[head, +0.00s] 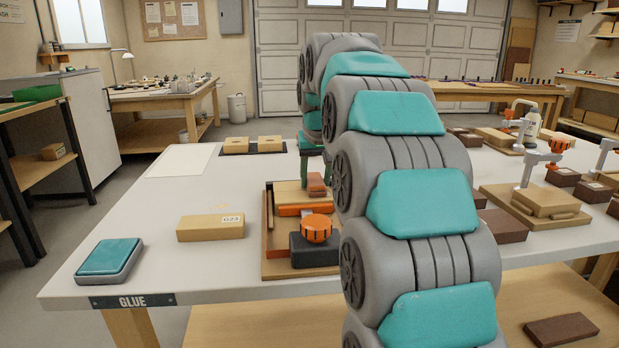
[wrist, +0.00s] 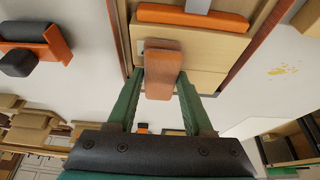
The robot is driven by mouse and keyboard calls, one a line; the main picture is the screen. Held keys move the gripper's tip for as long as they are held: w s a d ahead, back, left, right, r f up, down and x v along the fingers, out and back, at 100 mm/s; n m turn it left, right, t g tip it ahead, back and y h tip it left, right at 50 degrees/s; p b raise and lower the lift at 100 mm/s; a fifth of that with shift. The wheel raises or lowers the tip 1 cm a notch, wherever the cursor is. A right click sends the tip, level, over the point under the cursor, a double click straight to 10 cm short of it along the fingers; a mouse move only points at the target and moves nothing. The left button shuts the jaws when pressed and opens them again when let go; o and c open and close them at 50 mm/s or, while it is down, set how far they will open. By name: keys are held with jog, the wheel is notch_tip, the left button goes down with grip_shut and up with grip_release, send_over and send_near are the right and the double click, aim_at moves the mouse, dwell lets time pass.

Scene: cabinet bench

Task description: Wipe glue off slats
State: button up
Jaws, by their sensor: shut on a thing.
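My gripper (wrist: 160,84) has its green fingers on either side of a reddish-brown block (wrist: 163,62) and is shut on it. In the head view my gripper (head: 312,160) is partly hidden by my arm, and the block (head: 316,184) shows below it. The block lies over pale wooden slats (head: 288,194) in a wooden jig with orange parts (head: 268,223). In the wrist view the slats (wrist: 215,46) lie under the block's far end; whether it touches them I cannot tell. A small grey-white patch shows beside the block on the slats.
A wooden block labelled G-23 (head: 210,228) and a teal-topped pad (head: 109,258) lie left of the jig. An orange knob (head: 316,228) stands at the jig's front. Yellow spots (wrist: 279,70) mark the white bench. Clamps and dark blocks crowd the right; the left middle is mostly clear.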

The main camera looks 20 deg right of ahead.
aim_at(279, 190)
jog(key=shift+d, duration=0.25)
jog(key=shift+s+d, duration=0.3)
jog(key=shift+d, duration=0.55)
jog(key=shift+a, duration=0.1)
jog(key=shift+w+a+f, duration=0.1)
jog(key=shift+w+a, duration=0.4)
jog(key=shift+a, duration=1.2)
jog(key=shift+w+a+r, duration=0.1)
jog(key=shift+w+a, duration=0.35)
jog(key=shift+a, duration=1.2)
jog(key=shift+w+a+f, duration=0.1)
jog(key=shift+w+a, duration=0.4)
jog(key=shift+a, duration=1.2)
jog(key=shift+w+r+p, duration=0.1)
jog(key=shift+r+p, duration=0.2)
jog(key=shift+r, duration=2.8)
